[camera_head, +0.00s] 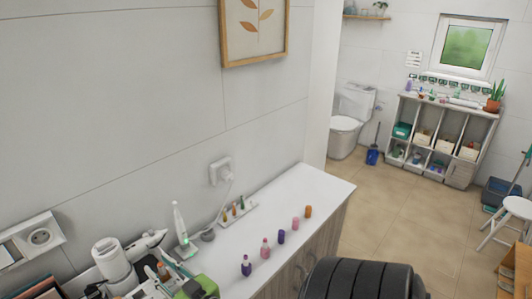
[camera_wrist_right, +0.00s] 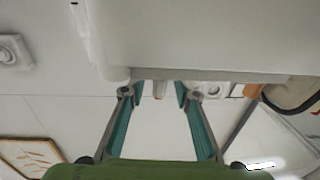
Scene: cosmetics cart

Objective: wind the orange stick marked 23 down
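My right gripper (camera_wrist_right: 158,92) shows in the wrist view with its two teal fingers apart. In the head view the green gripper (camera_head: 176,268) is at the lower left, over the near end of the counter, beside a small orange-brown object (camera_head: 163,271). A separate orange stick-like item (camera_head: 308,211) stands upright at the far end of a row on the counter. No number 23 is legible. My left gripper is not in view.
The white counter (camera_head: 322,184) holds a row with purple (camera_head: 246,266) and pink (camera_head: 265,249) bottles. A small tray of bottles (camera_head: 238,212) and a white toothbrush-like device (camera_head: 180,226) stand by the wall. White items crowd the near left; a shelf (camera_head: 449,118) is far off.

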